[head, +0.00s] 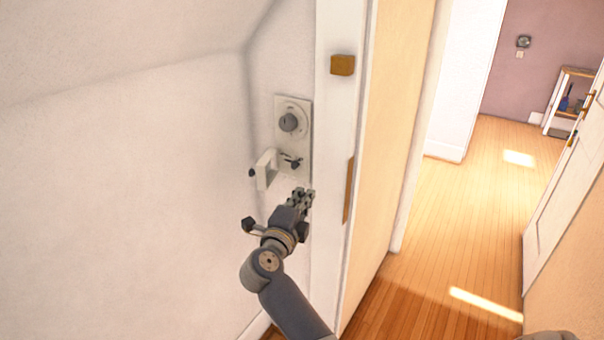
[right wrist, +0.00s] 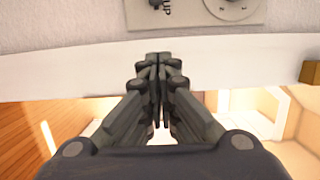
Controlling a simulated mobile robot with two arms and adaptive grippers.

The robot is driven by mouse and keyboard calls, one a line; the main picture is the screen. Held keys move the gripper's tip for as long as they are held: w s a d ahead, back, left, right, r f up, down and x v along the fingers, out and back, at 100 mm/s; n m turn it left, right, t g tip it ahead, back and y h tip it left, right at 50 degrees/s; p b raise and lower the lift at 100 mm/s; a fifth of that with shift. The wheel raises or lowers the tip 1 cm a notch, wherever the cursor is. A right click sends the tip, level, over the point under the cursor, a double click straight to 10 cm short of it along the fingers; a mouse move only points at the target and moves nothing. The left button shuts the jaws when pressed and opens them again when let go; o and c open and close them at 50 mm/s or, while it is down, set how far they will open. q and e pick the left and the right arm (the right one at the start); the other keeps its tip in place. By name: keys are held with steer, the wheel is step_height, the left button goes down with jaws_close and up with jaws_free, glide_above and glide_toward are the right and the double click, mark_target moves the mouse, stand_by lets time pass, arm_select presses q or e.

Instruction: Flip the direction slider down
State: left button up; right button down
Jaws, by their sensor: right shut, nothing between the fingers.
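A pale control panel (head: 279,145) is mounted on the white wall, with a round grey knob on a dial (head: 289,122) in its upper part. A small dark slider (head: 292,163) sits low on the panel. In the right wrist view the panel (right wrist: 195,16) is cut by the top edge, and the dark slider (right wrist: 156,4) shows beside the letters "UP". My right gripper (head: 304,194) is shut and empty, just below the panel in the head view. Its fingertips (right wrist: 158,57) look apart from the slider.
A white bracket-like handle (head: 264,170) sticks out left of the slider. A white door frame (head: 330,130) with a brass plate (head: 342,65) stands close on the right. Beyond it, a wooden floor (head: 450,220) is open, with a shelf (head: 570,100) far back.

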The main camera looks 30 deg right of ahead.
mark_target(306, 165)
steer(key=x, duration=1)
steer(key=shift+p, duration=0.4)
steer(key=w, duration=0.1)
steer(key=w+a, duration=0.1)
steer(key=w, duration=0.1)
steer(key=shift+a, duration=0.1)
steer(key=shift+w+a, duration=0.2)
steer(key=shift+w, duration=0.15)
steer(key=shift+w, duration=0.1)
